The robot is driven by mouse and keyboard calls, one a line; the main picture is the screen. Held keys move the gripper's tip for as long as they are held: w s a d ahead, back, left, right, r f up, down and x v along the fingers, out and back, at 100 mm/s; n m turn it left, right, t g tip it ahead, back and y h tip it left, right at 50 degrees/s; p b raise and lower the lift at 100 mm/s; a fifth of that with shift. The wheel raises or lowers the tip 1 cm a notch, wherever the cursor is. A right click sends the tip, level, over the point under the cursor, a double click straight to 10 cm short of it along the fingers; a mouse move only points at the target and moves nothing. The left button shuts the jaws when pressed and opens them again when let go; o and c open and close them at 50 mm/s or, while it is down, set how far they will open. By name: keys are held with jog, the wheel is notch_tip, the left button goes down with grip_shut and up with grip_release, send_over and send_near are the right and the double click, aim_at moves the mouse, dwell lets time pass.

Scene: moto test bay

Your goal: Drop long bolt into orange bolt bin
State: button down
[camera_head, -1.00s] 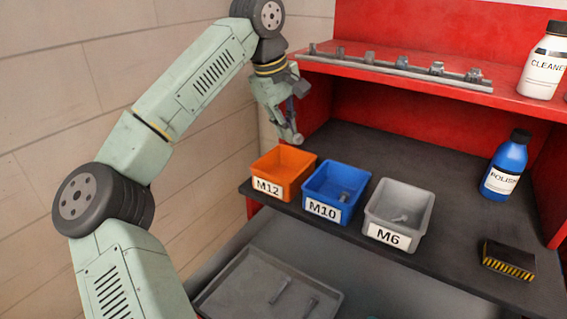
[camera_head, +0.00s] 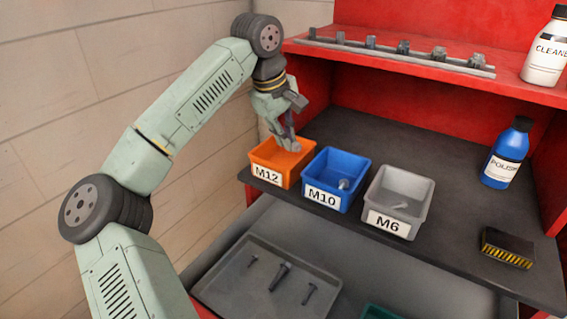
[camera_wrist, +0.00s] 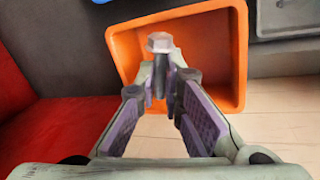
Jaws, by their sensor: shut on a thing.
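The orange bolt bin (camera_head: 265,173), labelled M12, stands at the left end of the bin row on the dark bench. In the wrist view its orange wall (camera_wrist: 240,50) frames the opening. My gripper (camera_head: 288,143) is at the bin's mouth, pointing down. In the wrist view my gripper (camera_wrist: 161,90) is shut on the long bolt, a grey bolt with a hexagonal head (camera_wrist: 160,42). The bolt shows over the bin opening; its lower end is hard to make out. In the head view the bolt is hardly distinguishable from the fingers.
A blue M10 bin (camera_head: 322,196) and a grey M6 bin (camera_head: 389,223) stand to the right, each holding a bolt. A grey tray (camera_head: 225,295) with three bolts lies lower in front. A polish bottle (camera_head: 506,155) and a striped block (camera_head: 507,248) are at the right.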

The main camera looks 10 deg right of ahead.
jog(key=c, duration=1.6)
grip_release()
jog(key=shift+c, duration=0.2)
jog(key=shift+r, duration=0.15)
jog(key=v, duration=1.1)
jog(key=shift+r, duration=0.4)
jog(key=shift+s+a, duration=0.1)
jog(key=shift+s, duration=0.05)
